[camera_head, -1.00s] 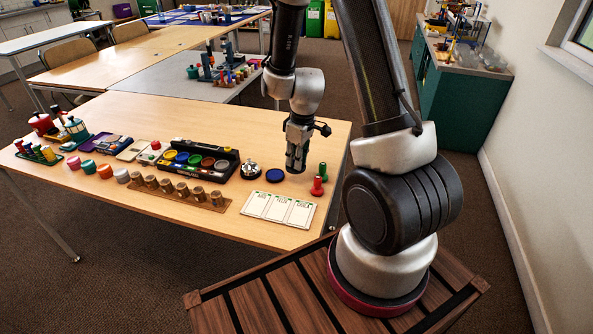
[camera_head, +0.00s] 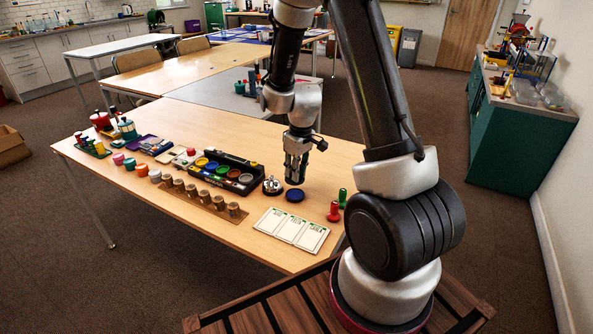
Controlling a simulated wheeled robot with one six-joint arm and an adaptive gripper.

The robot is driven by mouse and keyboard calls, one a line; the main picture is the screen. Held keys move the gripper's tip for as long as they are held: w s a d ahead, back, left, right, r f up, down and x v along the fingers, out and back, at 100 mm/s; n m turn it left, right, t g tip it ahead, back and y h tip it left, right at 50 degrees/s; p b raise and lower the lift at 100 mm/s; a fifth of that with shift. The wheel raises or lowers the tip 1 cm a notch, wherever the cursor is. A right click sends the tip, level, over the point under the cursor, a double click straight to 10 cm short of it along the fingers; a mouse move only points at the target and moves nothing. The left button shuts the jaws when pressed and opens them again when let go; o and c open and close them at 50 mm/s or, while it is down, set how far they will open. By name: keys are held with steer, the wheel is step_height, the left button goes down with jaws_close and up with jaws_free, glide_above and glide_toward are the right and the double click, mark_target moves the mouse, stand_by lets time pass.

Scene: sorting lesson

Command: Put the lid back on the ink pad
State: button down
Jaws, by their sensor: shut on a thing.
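A round dark-blue disc (camera_head: 295,195) lies flat on the wooden table, right of a small silver and dark item (camera_head: 272,185). I cannot tell whether it is the ink pad or its lid. My gripper (camera_head: 296,178) points down just above and behind the disc in the picture, with a slight gap visible. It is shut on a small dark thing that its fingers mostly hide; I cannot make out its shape. A black case (camera_head: 223,172) to the left holds several round coloured pads, yellow, blue, green, red and grey.
In front of the disc lies a white card board with three panels (camera_head: 290,228). Red (camera_head: 334,212) and green (camera_head: 342,198) pegs stand to its right. A wooden rack (camera_head: 204,199) of several stamps stands left.

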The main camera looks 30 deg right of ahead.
mark_target(294, 194)
steer(key=shift+f, duration=3)
steer(key=shift+f, duration=0.15)
steer(key=c, duration=0.8)
jaws_free()
steer(key=shift+r, duration=3.5)
jaws_close()
